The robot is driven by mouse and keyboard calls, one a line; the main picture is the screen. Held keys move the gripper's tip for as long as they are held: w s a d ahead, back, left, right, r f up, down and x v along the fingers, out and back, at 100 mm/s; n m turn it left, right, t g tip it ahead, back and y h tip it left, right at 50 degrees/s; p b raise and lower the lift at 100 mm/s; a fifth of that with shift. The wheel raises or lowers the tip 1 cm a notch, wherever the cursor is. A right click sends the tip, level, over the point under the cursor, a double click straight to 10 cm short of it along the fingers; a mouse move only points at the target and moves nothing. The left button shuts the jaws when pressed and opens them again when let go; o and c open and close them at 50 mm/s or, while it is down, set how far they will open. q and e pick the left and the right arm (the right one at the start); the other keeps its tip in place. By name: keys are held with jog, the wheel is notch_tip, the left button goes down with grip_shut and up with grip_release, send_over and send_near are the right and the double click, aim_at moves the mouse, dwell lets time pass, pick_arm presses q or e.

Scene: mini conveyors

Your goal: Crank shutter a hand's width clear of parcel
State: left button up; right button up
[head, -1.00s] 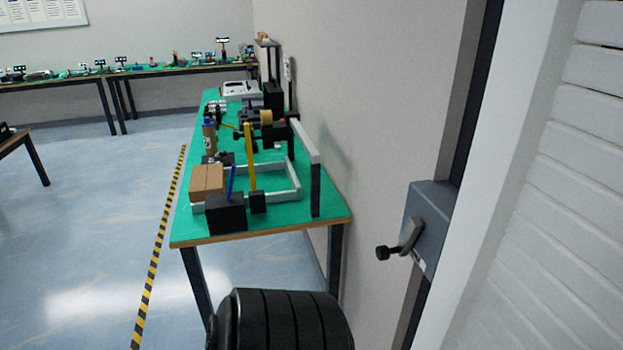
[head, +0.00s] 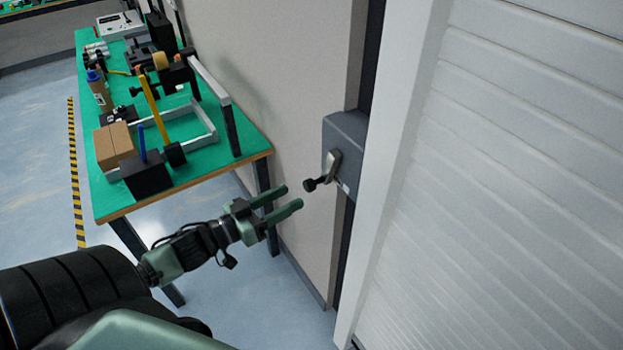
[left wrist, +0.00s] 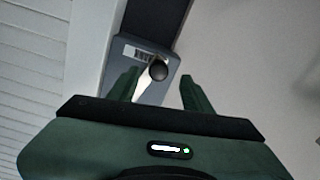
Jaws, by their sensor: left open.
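The white slatted shutter (head: 500,190) fills the right of the head view; its visible part is closed, and its lower edge is out of view. A grey crank box (head: 346,140) sits on the wall beside it, with a metal arm and a black knob (head: 311,185). My left gripper (head: 290,199) is open and empty, just left of the knob and apart from it. In the left wrist view the knob (left wrist: 158,71) shows between and beyond my open fingers (left wrist: 160,90). I see no parcel under the shutter. My right gripper is not in view.
A green-topped bench (head: 200,172) stands along the wall behind my left arm, with a brown box (head: 114,145), a black block (head: 147,175) and several tools on it. A striped floor line (head: 74,175) runs left of it. The wall between bench and crank box is bare.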

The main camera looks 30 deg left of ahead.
aim_at(306, 188)
pick_arm(q)
jog(key=shift+w+d+r, duration=0.2)
jog(key=shift+w+r, duration=0.1)
jog(key=shift+w, duration=0.05)
jog(key=p+x, duration=0.1)
jog(key=x, duration=0.4)
jog(key=shift+w+d, duration=0.1)
jog(key=shift+w, duration=0.3)
jog(key=shift+w+d+f+p, duration=0.2)
jog(key=shift+w+p, duration=0.15)
jog(key=shift+w, duration=0.15)
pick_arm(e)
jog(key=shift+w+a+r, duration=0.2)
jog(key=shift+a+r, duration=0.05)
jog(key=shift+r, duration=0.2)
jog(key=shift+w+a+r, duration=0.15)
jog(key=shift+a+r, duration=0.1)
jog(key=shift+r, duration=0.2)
pick_arm(q)
grip_shut()
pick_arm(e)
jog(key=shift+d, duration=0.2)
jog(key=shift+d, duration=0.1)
